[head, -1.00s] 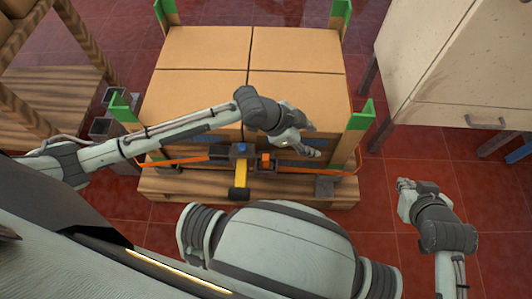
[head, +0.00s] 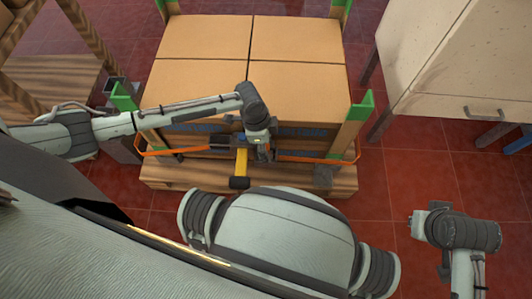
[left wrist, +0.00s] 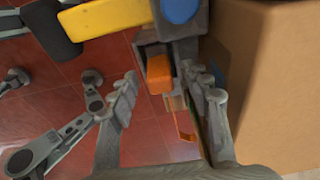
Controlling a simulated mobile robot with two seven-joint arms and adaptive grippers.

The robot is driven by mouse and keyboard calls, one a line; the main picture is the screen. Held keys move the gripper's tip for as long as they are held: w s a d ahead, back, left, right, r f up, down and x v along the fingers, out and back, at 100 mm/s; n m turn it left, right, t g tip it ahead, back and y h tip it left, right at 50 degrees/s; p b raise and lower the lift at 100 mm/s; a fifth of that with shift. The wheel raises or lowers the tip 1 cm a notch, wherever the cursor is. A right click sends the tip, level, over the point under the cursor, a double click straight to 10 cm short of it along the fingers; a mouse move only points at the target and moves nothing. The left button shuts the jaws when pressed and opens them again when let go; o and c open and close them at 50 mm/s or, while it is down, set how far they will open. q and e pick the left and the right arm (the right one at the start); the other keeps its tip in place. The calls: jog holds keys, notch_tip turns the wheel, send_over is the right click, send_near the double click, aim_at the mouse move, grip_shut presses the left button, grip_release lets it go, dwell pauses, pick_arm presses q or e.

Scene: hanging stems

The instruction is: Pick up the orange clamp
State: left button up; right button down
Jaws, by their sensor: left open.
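The orange clamp (left wrist: 158,73) shows in the left wrist view as a small orange block on a dark grey housing, beside a yellow handle (left wrist: 105,18) and a blue knob (left wrist: 180,9). My left gripper (left wrist: 165,100) is open, with one finger on each side of the line to the clamp and the clamp near the fingertips; I cannot tell whether they touch. In the head view my left gripper (head: 260,152) points down at the front of the boxes and hides the clamp. My right gripper (head: 420,223) hangs at the right over the floor, its jaws unclear.
Stacked cardboard boxes (head: 210,40) stand on a wooden pallet (head: 290,178) with green-capped corner posts. An orange strap (head: 318,160) runs across the front. A pale cabinet (head: 450,60) stands at the right, wooden shelving (head: 60,85) at the left. Red tiled floor (head: 385,185) is open between.

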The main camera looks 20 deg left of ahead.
pick_arm(q)
grip_shut()
dwell(0.3)
